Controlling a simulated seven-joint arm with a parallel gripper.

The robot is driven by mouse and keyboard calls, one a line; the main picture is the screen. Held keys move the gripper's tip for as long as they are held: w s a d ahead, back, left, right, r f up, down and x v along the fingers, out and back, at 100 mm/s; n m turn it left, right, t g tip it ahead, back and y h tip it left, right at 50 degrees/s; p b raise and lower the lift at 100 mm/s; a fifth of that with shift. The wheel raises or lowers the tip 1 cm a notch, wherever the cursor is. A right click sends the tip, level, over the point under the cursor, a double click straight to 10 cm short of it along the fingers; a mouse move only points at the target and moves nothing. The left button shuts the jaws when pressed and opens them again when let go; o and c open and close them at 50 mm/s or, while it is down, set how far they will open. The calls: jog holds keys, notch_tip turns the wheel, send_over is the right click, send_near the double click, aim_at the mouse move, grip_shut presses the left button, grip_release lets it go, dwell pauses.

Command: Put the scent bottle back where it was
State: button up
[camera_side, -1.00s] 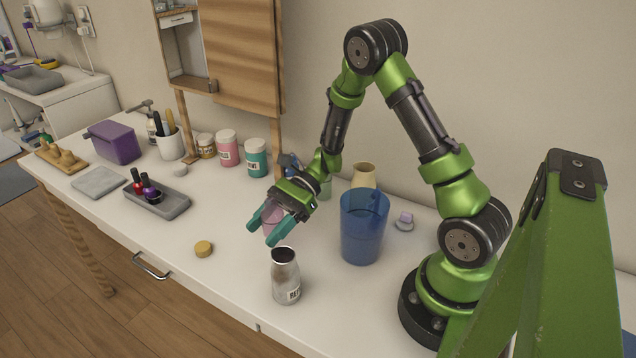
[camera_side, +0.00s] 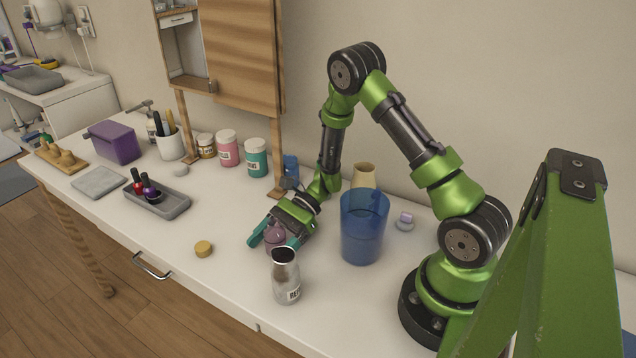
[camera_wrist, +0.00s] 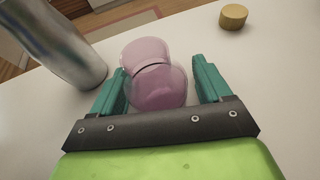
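A rounded, see-through pink-purple bottle (camera_side: 275,234), which looks like the scent bottle, stands on the white counter (camera_side: 228,225). In the wrist view the bottle (camera_wrist: 158,85) sits between the two teal fingers of my gripper (camera_wrist: 160,80). The fingers are open, with a clear gap on the right and a narrow one on the left. In the side view my gripper (camera_side: 273,241) is low over the counter, its fingers on either side of the bottle and partly hiding it.
A tall blue tumbler (camera_side: 363,228) is close on the right. A yellow round lid (camera_side: 203,249) lies to the left.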

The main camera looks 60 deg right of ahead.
aim_at(279, 230)
jog(key=shift+r, duration=0.2)
jog(key=d, duration=0.1)
jog(key=d+r, duration=0.1)
jog(key=r, duration=0.1)
jog(key=shift+s+d+r, duration=0.1)
jog(key=shift+s+d, duration=0.15)
jog(key=shift+d, duration=0.15)
notch_tip(279, 230, up, 6)
jog(key=shift+s+a, duration=0.1)
jog(key=shift+a, duration=0.05)
jog(key=s+a+r+n+t+h, duration=0.2)
jog(key=s+r+n+t+h, duration=0.2)
jog(key=s+r+n+h, duration=0.7)
notch_tip(279, 230, up, 5)
jog(key=s+n, duration=0.1)
jog(key=n, duration=0.4)
jog(key=shift+s+r+n, duration=0.15)
jog(key=shift+s+n, duration=0.1)
jog(key=shift+n, duration=0.05)
